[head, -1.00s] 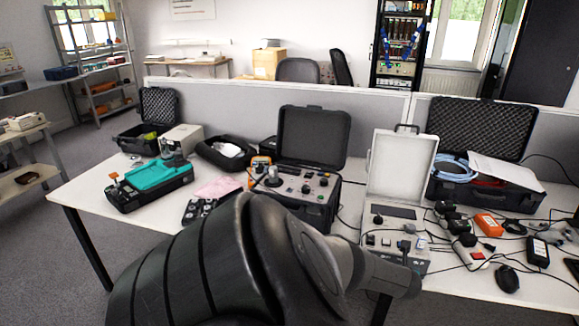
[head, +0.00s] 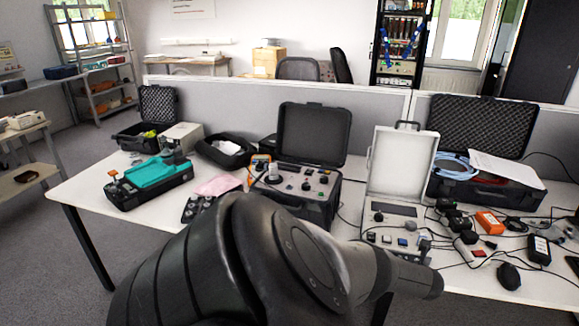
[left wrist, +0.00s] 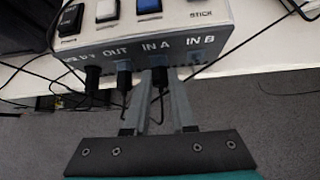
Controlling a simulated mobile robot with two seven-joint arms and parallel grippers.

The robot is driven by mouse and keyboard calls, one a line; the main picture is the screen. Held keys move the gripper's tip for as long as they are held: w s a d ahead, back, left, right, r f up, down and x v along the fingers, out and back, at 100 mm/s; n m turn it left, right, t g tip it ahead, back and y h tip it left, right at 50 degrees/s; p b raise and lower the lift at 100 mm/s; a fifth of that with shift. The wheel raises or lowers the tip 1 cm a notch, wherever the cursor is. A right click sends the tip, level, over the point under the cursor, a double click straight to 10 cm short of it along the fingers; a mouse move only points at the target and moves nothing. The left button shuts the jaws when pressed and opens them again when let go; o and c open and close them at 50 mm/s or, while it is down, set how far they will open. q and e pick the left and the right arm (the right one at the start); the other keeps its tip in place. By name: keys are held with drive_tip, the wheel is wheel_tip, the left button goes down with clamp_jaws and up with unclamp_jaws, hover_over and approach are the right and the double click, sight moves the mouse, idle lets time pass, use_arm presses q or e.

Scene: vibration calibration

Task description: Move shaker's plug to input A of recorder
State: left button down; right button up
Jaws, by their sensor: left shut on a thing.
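The recorder (head: 398,212) is a grey case with a raised white lid on the right half of the table. In the left wrist view its front panel (left wrist: 135,52) carries the labels OUT, IN A and IN B. My left gripper (left wrist: 160,76) is shut on a dark plug (left wrist: 159,79) at the IN A socket; the fingers partly hide it, and I cannot tell how deep it sits. Another black plug (left wrist: 124,78) is at OUT, and one (left wrist: 92,78) is at the USB socket. IN B (left wrist: 199,54) shows no plug. In the head view my arm hides the fingertips.
A black case (head: 302,182) with an open lid and a grey cylinder on its panel stands left of the recorder. Right of it lie a power strip (head: 478,257), black adapters, an orange box (head: 489,222) and tangled cables. Cables hang below the recorder's front.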

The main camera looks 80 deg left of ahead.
use_arm(q)
drive_tip(key=shift+g+y+b, duration=0.3)
drive_tip(key=shift+g+b, duration=0.1)
idle(0.3)
drive_tip(key=shift+w+d+f+m+g+y+b, duration=0.15)
drive_tip(key=shift+m+g+y+b, duration=0.35)
drive_tip(key=shift+b, duration=0.9)
drive_tip(key=shift+w+d+f+m+g+y+b, duration=0.1)
drive_tip(key=shift+m+g+y+b, duration=0.2)
drive_tip(key=shift+m+g+b, duration=0.7)
idle(0.5)
drive_tip(key=shift+r+n+t+b, duration=0.1)
drive_tip(key=shift+n+t+b, duration=0.2)
drive_tip(key=shift+n+b, duration=0.1)
drive_tip(key=c, duration=0.7)
unclamp_jaws()
drive_tip(key=shift+a, duration=0.1)
drive_tip(key=shift+o, duration=0.2)
drive_tip(key=shift+r, duration=0.1)
drive_tip(key=shift+p+v, duration=2.5)
drive_tip(key=shift+p, duration=0.15)
